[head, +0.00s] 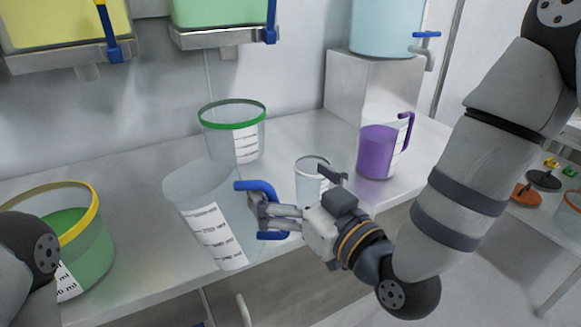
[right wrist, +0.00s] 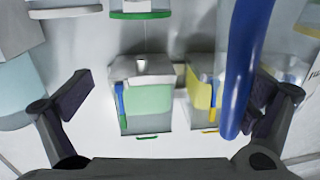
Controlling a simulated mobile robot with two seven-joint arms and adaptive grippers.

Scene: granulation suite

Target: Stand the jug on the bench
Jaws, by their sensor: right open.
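The clear jug (head: 205,225) with a blue handle and a white scale label is at the front of the bench (head: 140,285) in the head view. It looks slightly tilted; I cannot tell whether its base touches the bench. My right gripper (head: 260,213) is at the handle, with its open fingers pointing left. In the right wrist view, the blue handle (right wrist: 246,70) passes between the spread fingers, nearer the right one. My left gripper is out of view; only part of my left arm shows at the lower left.
A green-rimmed beaker (head: 233,141) stands behind the jug, and a yellow-rimmed container (head: 85,240) of green liquid stands left. A small clear cup (head: 309,185) and a purple-handled jug (head: 378,152) stand right. Yellow (head: 60,25) and green (head: 220,12) tanks hang above.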

